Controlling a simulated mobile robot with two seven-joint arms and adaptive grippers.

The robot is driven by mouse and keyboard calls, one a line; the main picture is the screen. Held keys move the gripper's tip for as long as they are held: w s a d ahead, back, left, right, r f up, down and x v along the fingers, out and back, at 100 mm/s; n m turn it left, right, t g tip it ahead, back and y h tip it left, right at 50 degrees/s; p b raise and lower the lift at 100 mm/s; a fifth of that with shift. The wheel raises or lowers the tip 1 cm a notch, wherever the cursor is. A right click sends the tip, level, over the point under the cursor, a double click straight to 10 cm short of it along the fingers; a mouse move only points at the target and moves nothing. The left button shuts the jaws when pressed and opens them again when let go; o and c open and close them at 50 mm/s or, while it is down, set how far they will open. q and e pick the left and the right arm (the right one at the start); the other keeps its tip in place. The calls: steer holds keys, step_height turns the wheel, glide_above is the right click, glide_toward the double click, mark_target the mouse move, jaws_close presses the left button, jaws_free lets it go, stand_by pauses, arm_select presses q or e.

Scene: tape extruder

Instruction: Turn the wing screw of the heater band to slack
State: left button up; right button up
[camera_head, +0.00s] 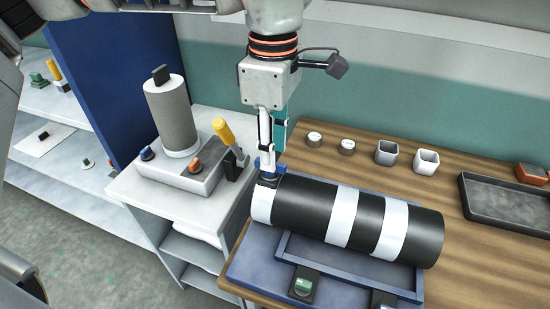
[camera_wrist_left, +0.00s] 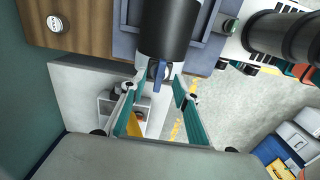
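The black barrel (camera_head: 303,208) with white bands lies on a blue cradle on the table. A small blue wing screw (camera_head: 267,175) stands on top of the white band at its left end. My left gripper (camera_head: 271,158) points down at this end from above. In the left wrist view, the blue wing screw (camera_wrist_left: 157,78) shows between the teal-lined fingertips (camera_wrist_left: 157,76). The fingers are apart, with a gap on both sides of the screw. The barrel's end (camera_wrist_left: 168,30) is just beyond them. My right gripper is not in view.
On the left, a grey stand (camera_head: 160,190) holds an upright grey cylinder (camera_head: 170,120) and a yellow-handled tool (camera_head: 227,135). Small cups (camera_head: 387,152) line the table's back. A dark tray (camera_head: 505,203) lies at right. The wooden table is clear between cups and barrel.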

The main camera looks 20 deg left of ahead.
arm_select(q)
step_height(320, 180, down, 2)
steer(key=shift+f, duration=0.55)
steer(key=c, duration=0.7)
jaws_close()
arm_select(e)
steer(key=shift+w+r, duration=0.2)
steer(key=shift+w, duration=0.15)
